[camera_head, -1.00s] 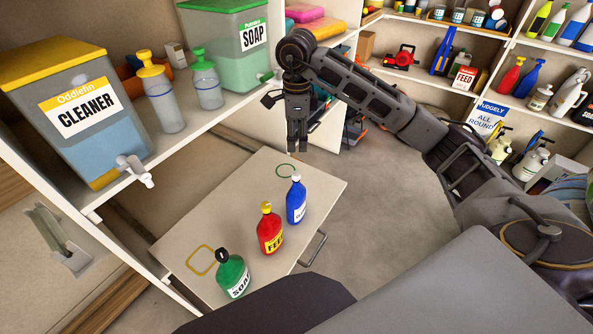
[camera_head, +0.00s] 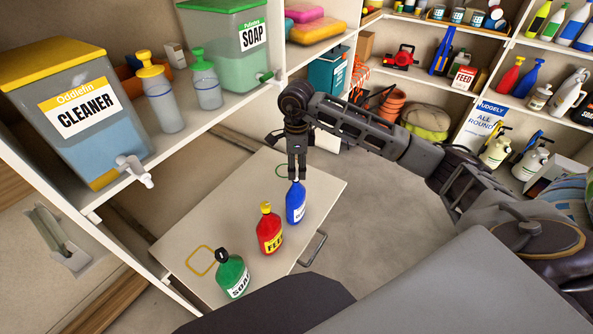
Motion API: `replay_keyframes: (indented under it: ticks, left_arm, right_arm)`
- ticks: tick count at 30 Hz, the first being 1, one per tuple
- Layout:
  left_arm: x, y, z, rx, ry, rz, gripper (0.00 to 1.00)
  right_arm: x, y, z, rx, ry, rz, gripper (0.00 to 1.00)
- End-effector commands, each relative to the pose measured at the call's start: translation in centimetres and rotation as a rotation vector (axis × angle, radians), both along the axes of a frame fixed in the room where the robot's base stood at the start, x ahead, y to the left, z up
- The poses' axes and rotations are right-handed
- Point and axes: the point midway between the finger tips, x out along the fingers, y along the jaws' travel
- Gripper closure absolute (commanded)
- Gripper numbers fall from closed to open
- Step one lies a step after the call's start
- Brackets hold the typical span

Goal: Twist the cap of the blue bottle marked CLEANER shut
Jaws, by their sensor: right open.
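The blue bottle (camera_head: 296,204) stands upright on the small table at the right end of a row of bottles. Its label is too small and steep to read here. Its white cap is largely hidden by my right gripper (camera_head: 297,178). That gripper points straight down, open, with its fingertips at the height of the cap. I cannot tell whether the fingers touch the cap. My left gripper is not in view.
A red FEED bottle (camera_head: 269,230) and a green SOAP bottle (camera_head: 233,274) stand on the small table (camera_head: 190,240), left of the blue one. A shelf with a large CLEANER dispenser (camera_head: 75,115) and a SOAP dispenser (camera_head: 225,45) runs along the left. Open floor lies right of the table.

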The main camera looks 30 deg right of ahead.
Motion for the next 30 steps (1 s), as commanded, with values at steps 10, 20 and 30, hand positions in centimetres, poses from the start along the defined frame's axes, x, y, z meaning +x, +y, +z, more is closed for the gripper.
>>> replay_keyframes:
  ticks: [10,20,30]
  left_arm:
    - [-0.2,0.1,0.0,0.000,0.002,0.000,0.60]
    - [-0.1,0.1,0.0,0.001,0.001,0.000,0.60]
    - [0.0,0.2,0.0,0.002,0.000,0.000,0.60]
  right_arm:
    - [0.0,0.0,-2.3,0.000,-0.001,0.000,0.51]
    - [0.0,0.0,-2.4,0.000,-0.001,0.000,0.55]
    - [0.0,0.0,-2.4,0.000,-0.001,0.000,0.97]
